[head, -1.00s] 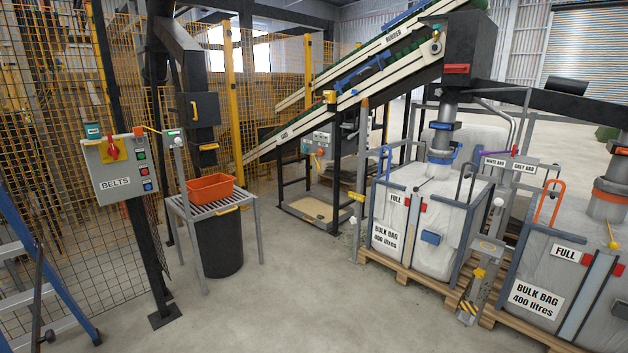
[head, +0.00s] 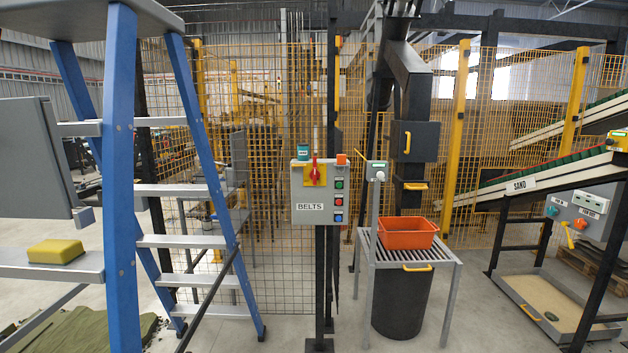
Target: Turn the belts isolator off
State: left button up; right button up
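The belts panel (head: 306,213) is a grey box labelled BELTS on a black post, near the middle of the head view. Its isolator (head: 316,173) is a red rotary handle on a yellow plate, and the handle looks about upright. A column of small green, red and blue buttons (head: 339,200) runs down the panel's right side. A teal item (head: 303,152) and an orange item (head: 341,159) sit on its top edge. Neither of my grippers shows in this view.
A blue stepladder (head: 122,180) stands close on the left. A slatted metal table (head: 400,252) with an orange tub (head: 407,234) stands right of the panel, a black bin (head: 400,300) beneath it. Yellow mesh fencing (head: 275,110) runs behind. Some concrete floor in front is clear.

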aim_at(314, 175)
jog(key=i+l+u, duration=0.3)
jog(key=u, duration=0.2)
jog(key=i+l+u, duration=0.25)
jog(key=l+u, duration=0.2)
